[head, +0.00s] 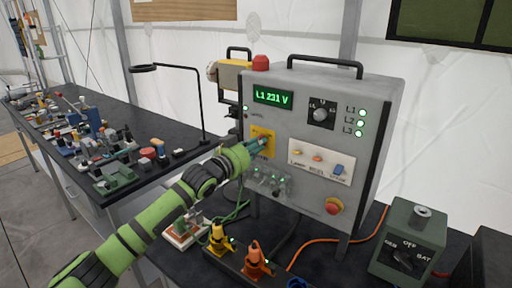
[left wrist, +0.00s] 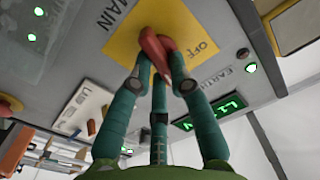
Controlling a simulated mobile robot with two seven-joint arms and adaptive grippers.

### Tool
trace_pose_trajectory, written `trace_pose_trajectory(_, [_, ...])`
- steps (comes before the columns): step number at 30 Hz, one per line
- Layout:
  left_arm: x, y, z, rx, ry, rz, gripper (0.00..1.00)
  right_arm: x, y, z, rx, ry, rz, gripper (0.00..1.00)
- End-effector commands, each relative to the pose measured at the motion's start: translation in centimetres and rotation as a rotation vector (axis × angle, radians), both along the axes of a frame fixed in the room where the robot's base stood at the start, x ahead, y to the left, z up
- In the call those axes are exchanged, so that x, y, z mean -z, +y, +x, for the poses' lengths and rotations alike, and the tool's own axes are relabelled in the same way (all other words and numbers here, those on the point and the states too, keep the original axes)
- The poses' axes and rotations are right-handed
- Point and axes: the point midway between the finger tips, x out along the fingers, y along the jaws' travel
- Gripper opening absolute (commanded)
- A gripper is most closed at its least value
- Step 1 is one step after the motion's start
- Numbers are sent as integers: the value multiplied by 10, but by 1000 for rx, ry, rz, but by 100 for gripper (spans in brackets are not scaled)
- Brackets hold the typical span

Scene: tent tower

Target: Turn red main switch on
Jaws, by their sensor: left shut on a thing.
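The red main switch (left wrist: 153,50) is a red handle on a yellow plate (left wrist: 120,47) marked OFF on one side, with MAIN printed beside the plate. In the head view the yellow plate (head: 257,132) is on the front of the grey panel box (head: 290,130), and the handle is mostly hidden by my gripper. My left gripper (head: 261,143) reaches it from the lower left. In the left wrist view its teal fingers (left wrist: 167,68) are closed around the red handle. Whether the handle stands at on or off is hard to tell. My right gripper is not in view.
The panel has a lit green display (head: 273,97), a black dial (head: 321,112), toggle switches (head: 318,158) and a red emergency button (head: 334,205). A green selector box (head: 409,243) stands at right. A cluttered bench (head: 150,120) is at left.

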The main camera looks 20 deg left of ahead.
Motion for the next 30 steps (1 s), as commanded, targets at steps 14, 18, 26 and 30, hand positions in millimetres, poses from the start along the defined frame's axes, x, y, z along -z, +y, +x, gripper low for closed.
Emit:
trace_pose_trajectory(14, [3,-2,-1,0,-124,349,0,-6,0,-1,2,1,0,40])
trace_pose_trajectory(18, [4,-2,-1,1,-145,407,0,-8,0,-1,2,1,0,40])
trace_pose_trajectory(26, [4,-2,-1,1,-165,458,0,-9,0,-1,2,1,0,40])
trace_pose_trajectory(30, [5,-2,-1,1,-168,466,0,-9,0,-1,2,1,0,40])
